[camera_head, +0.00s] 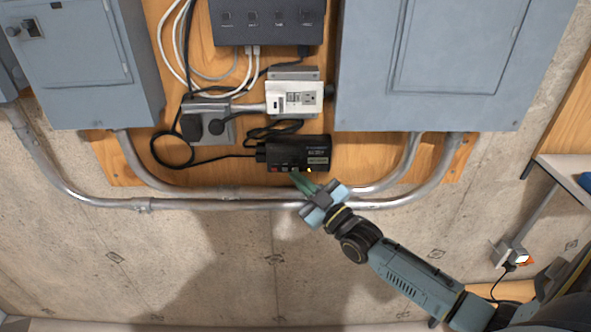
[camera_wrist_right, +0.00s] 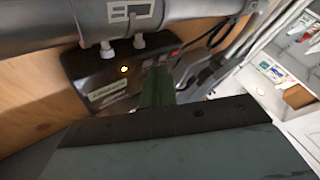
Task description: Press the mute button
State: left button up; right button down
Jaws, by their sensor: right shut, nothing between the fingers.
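A small black box (camera_head: 294,152) with a row of small buttons along its lower front edge is mounted on the wooden panel. Which button is the mute button I cannot read. A red button (camera_head: 275,169) is at the left of the row, and a small yellow light (camera_head: 309,170) glows toward the right. My right gripper (camera_head: 302,180) is shut and empty, its green fingertips at the lower edge of the box. In the right wrist view the green fingers (camera_wrist_right: 157,88) overlap the button row of the black box (camera_wrist_right: 95,75); contact cannot be told. My left gripper is not in view.
Metal conduits (camera_head: 230,204) run just below the box, close to my right gripper. Grey electrical cabinets (camera_head: 435,60) stand on both sides. An outlet (camera_head: 295,97), a larger dark unit (camera_head: 268,22) and loose cables are above. The concrete wall below is clear.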

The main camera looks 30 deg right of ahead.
jog(key=shift+w+d, duration=0.2)
jog(key=shift+w, duration=0.1)
dwell(0.4)
jog(key=shift+s, duration=0.15)
dwell(0.3)
jog(key=shift+s+a+p, duration=0.4)
jog(key=shift+s+p, duration=0.05)
jog(key=shift+s, duration=0.1)
jog(key=s+a+p, duration=0.1)
jog(key=s+p, duration=0.1)
jog(key=s+a+p, duration=0.1)
jog(key=s, duration=0.1)
jog(key=shift+s+a, duration=0.1)
jog(key=shift+a, duration=0.2)
dwell(0.8)
